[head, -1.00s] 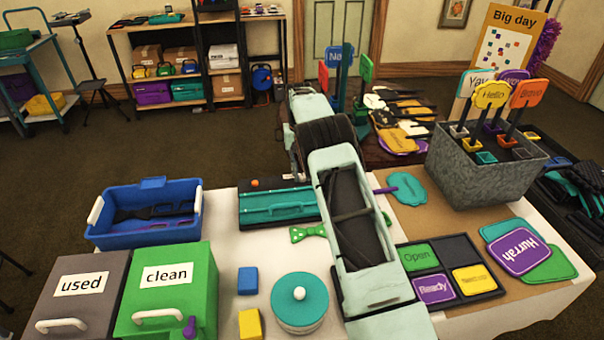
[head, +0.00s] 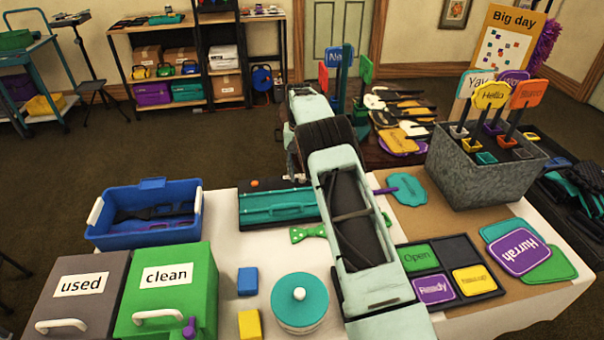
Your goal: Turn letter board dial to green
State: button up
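My pale green arm reaches from the bottom edge across the middle of the table towards its far side. Its links hide my gripper, so I cannot see its fingers or whether it holds anything. A small orange round knob (head: 254,183) shows on a dark panel at the table's far edge, left of my arm, behind a teal case (head: 277,207). I cannot tell whether this knob is the dial. A yellow-orange board (head: 514,35) reading "Big day" with coloured squares stands at the back right. No dial can be made out on it.
A blue tub (head: 145,234), a grey "used" box (head: 82,287) and a green "clean" box (head: 165,280) stand left. A round teal-lidded tin (head: 299,299) sits beside my arm. A grey planter (head: 487,170) of signs and a card tray (head: 447,268) are right.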

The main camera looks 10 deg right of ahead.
aim_at(301, 176)
jog(key=shift+r, duration=0.1)
notch_tip(301, 176, up, 12)
jog(key=shift+a, duration=0.15)
dwell(0.4)
